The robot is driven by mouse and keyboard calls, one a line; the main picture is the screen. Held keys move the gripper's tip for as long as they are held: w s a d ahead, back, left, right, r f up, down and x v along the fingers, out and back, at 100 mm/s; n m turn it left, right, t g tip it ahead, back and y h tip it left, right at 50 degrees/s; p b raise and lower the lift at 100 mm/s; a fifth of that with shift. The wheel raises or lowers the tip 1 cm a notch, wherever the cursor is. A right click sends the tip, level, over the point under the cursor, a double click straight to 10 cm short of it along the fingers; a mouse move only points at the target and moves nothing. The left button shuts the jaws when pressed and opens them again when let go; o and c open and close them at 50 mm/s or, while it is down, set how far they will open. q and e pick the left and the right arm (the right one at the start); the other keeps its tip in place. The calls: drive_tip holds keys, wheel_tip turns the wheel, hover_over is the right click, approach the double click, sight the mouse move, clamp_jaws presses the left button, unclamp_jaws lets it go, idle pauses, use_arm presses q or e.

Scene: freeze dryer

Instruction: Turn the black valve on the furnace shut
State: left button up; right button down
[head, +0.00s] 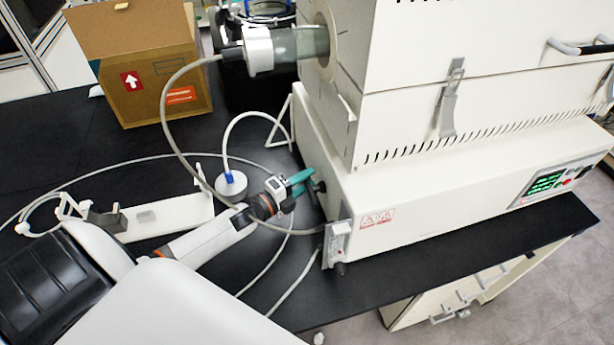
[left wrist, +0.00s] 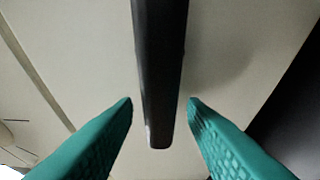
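The furnace (head: 430,190) is a large cream-white unit on the black bench. The black valve (head: 318,186) sticks out of its left side and is partly hidden by my gripper in the head view. My left gripper (head: 302,181), with teal fingers, is right at the valve. In the left wrist view, the valve's long dark handle (left wrist: 160,70) comes down from the top edge between the two fingers. My left gripper (left wrist: 160,108) is open there, with a gap on each side of the handle. My right gripper is not in view.
A flow meter (head: 338,241) with a black knob sits at the furnace's front left corner. Hoses (head: 167,105) loop over the bench around my left arm. A cardboard box (head: 150,80) stands at the back left. A white holder (head: 165,215) lies beside my arm.

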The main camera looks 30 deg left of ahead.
use_arm(q)
drive_tip(key=shift+w+d, duration=0.15)
drive_tip(key=shift+w, duration=0.3)
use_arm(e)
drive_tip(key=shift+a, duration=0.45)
use_arm(q)
clamp_jaws()
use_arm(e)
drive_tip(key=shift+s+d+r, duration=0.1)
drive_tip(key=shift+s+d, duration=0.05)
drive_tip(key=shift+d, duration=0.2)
